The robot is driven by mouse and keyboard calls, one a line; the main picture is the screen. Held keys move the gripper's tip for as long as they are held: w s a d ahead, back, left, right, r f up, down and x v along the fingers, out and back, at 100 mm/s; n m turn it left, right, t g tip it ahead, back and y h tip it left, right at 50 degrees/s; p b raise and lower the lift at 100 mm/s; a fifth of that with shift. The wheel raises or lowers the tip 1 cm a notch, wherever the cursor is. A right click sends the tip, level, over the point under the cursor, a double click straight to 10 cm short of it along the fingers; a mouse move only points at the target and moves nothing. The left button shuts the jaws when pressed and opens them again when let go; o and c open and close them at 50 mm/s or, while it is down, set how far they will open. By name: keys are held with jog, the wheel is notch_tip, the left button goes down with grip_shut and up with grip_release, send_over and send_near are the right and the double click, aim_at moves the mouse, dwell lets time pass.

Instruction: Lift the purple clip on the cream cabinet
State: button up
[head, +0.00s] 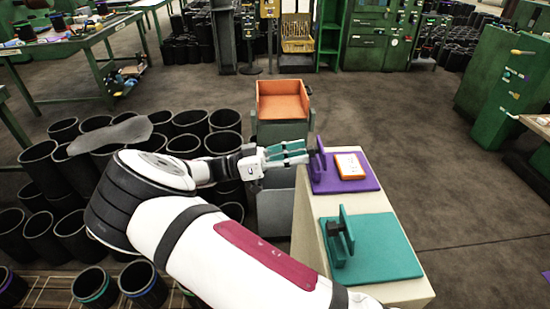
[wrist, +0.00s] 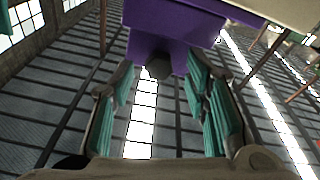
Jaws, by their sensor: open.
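The purple clip (head: 318,168) stands upright at the left edge of a flat purple base on the cream cabinet (head: 345,203). A small dark knob sticks out from the clip toward my gripper. My gripper (head: 303,152), with teal finger pads, reaches in from the left at the knob. In the wrist view my gripper (wrist: 160,78) is open, with one finger on each side of the dark hexagonal knob (wrist: 159,67). The purple clip (wrist: 165,35) fills the top middle there. I cannot tell whether the fingers touch the knob.
An orange-and-white device (head: 349,166) lies on the purple base. A teal clip with a base (head: 378,247) sits nearer on the cabinet. An orange-topped bin (head: 282,100) stands behind my gripper. Black sleeves (head: 205,125) crowd the floor at left. The floor at right is clear.

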jog(key=a+f, duration=0.2)
jog(key=a, duration=0.8)
jog(key=shift+a, duration=0.3)
